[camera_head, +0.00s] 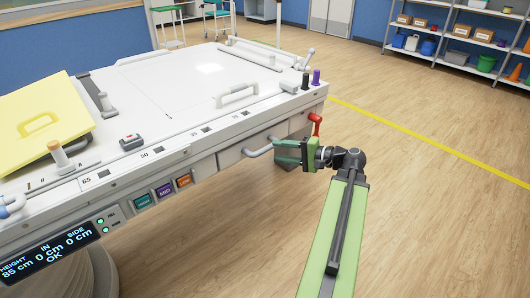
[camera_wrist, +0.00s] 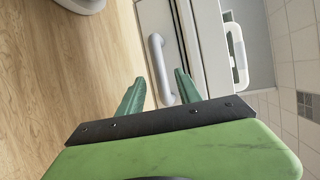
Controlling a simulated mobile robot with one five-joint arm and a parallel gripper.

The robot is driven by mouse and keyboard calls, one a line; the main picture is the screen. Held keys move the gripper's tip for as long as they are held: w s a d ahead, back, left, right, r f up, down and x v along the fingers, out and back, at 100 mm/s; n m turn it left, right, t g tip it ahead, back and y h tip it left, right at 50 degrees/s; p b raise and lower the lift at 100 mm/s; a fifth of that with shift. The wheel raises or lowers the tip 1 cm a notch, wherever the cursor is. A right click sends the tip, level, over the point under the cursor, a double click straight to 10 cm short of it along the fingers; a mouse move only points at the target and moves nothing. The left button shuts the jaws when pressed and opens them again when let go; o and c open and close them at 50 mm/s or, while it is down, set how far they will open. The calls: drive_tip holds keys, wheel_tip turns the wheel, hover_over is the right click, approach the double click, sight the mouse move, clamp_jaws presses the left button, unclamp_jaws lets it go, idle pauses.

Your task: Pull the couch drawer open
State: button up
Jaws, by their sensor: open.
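The white couch (camera_head: 150,85) fills the left and middle of the head view. Its drawer front (camera_head: 230,158) sits low in the side, near the right end, and looks flush with the couch body. A grey bar handle (camera_head: 258,149) stands out from it. My gripper (camera_head: 282,152) is at the right end of this handle, with its green fingers open. In the wrist view the open fingers (camera_wrist: 159,79) lie on either side of the near part of the handle (camera_wrist: 157,60). I cannot tell whether either finger touches it.
A red lever (camera_head: 316,124) stands at the couch corner just above my gripper. Teal, purple and orange buttons (camera_head: 164,190) and a display (camera_head: 48,257) are further left on the couch side. The wooden floor (camera_head: 430,210) to the right is clear. Shelves (camera_head: 460,45) stand far behind.

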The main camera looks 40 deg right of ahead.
sight(265, 149)
drive_tip(key=x, duration=0.6)
drive_tip(key=shift+w+b, duration=0.1)
drive_tip(key=shift+b, duration=0.3)
clamp_jaws()
idle(0.9)
